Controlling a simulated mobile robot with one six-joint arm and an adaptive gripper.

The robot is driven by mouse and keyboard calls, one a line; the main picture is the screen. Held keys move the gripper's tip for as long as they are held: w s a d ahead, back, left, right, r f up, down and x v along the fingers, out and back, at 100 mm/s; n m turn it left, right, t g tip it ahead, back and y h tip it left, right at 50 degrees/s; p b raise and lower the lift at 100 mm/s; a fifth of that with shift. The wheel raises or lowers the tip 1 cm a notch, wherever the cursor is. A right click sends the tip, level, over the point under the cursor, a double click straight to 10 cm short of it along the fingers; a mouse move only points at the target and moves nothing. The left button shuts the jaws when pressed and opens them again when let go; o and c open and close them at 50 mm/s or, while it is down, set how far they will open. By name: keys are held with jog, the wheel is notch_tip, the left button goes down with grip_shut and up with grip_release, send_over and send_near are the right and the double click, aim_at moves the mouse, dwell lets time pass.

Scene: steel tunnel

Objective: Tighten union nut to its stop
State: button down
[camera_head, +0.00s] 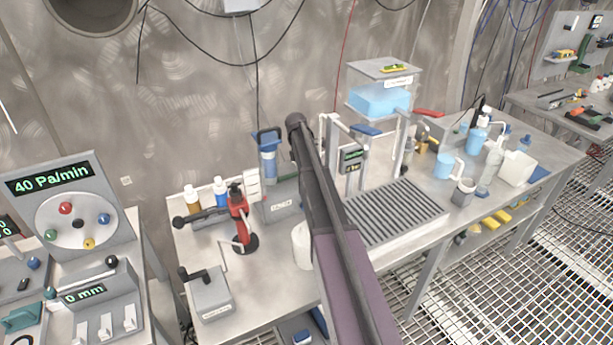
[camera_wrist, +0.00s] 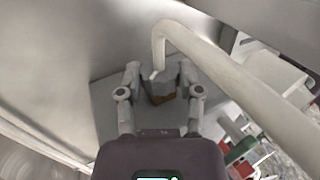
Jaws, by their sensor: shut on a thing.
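In the wrist view my gripper (camera_wrist: 159,80) has its two grey fingers on either side of a small grey, faceted piece, which looks like the union nut (camera_wrist: 161,86). A brownish part shows at the nut's lower edge. A pale bent pipe (camera_wrist: 215,62) curves over the nut, and its thin end comes down in front of it. The fingers are shut on the nut, though their contact faces are partly hidden. In the head view my dark arm crosses the middle, and neither the gripper nor the nut can be made out.
A bench carries a red hand-lever device (camera_head: 239,215), a grey box with a handle (camera_head: 209,294), a slotted drain grate (camera_head: 398,215) and a clear tank of blue liquid (camera_head: 378,98). Bottles crowd the right end. A console (camera_head: 68,205) reading 40 Pa/min stands left. Grated floor (camera_head: 480,285) lies in front.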

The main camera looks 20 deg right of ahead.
jog(key=shift+c, duration=1.3)
grip_release()
jog(key=shift+s+t+p, duration=0.15)
jog(key=shift+t+p, duration=0.2)
jog(key=shift+t, duration=0.05)
